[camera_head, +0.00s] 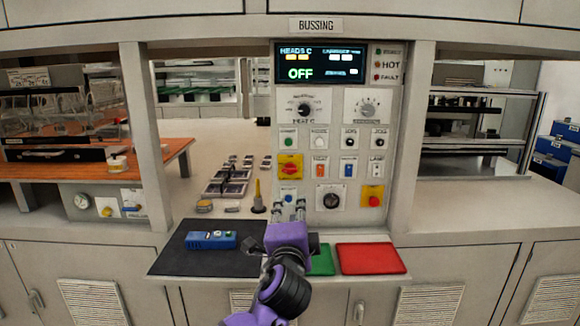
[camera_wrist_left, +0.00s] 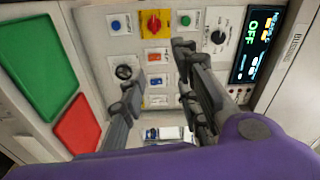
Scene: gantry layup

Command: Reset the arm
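My left arm comes in purple at the bottom middle of the head view, and my left gripper (camera_head: 289,210) is in front of the lower part of the control panel (camera_head: 335,140). In the left wrist view the two dark fingers of the left gripper (camera_wrist_left: 155,105) stand apart, with panel buttons visible between them. Nothing is held between them. The fingers appear close to the panel face; whether they touch it cannot be told. My right gripper does not show in either view.
A black mat (camera_head: 190,262) with a blue handheld device (camera_head: 211,240) lies on the shelf left of my arm. A green pad (camera_head: 322,260) and a red pad (camera_head: 370,258) lie right. A yellow-tipped tool (camera_head: 258,196) stands beside the panel. The panel display (camera_head: 319,63) reads OFF.

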